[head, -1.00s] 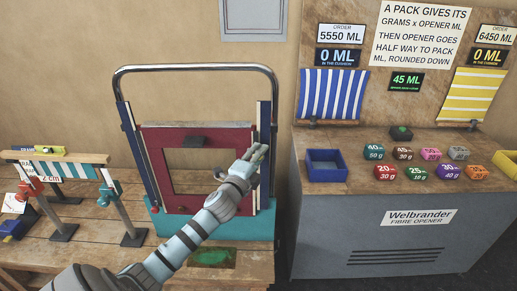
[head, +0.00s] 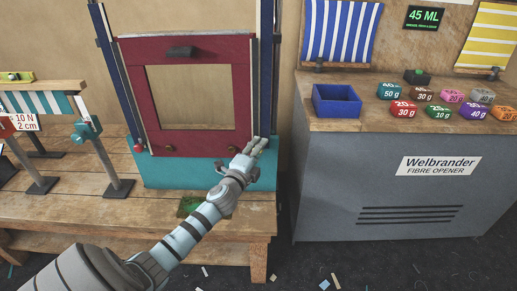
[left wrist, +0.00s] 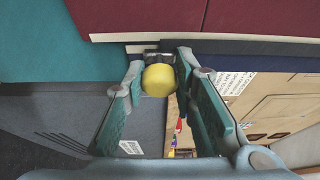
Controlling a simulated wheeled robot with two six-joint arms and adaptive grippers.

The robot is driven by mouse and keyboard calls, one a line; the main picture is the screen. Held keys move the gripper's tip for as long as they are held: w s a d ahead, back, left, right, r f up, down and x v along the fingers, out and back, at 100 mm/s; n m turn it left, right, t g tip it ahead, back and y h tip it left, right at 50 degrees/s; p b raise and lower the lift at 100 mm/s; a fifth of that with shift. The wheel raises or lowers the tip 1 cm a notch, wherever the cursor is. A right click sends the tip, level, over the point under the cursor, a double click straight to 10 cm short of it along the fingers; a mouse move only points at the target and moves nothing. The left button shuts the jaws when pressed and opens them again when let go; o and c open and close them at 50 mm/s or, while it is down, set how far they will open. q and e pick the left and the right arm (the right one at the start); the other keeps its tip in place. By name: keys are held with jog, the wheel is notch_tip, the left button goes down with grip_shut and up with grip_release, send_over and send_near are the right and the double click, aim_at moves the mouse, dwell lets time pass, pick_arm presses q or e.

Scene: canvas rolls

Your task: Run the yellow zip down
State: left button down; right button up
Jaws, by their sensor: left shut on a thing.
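The yellow zip pull (left wrist: 158,80) is a round yellow knob between my left fingertips in the left wrist view. In the head view my fingers hide it. My left gripper (head: 256,147) is shut on it, by the lower right corner of the dark red panel (head: 190,142) with its square window. The panel stands upright above a teal base (head: 165,174). A small red knob (head: 139,148) sits at the panel's lower left corner. My right gripper is not in view.
Dark blue posts (head: 265,60) flank the panel. A wooden bench (head: 100,215) carries it, with a small striped stand (head: 50,103) at left. At right, a grey cabinet (head: 330,190) holds a blue tray (head: 336,112) and several coloured packs. Floor shows between them.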

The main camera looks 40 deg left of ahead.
pick_arm(q)
jog(key=shift+f, duration=0.25)
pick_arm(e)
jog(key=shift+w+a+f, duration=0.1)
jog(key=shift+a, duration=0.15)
pick_arm(q)
jog(key=c, duration=1.3)
grip_release()
jog(key=v, duration=1.2)
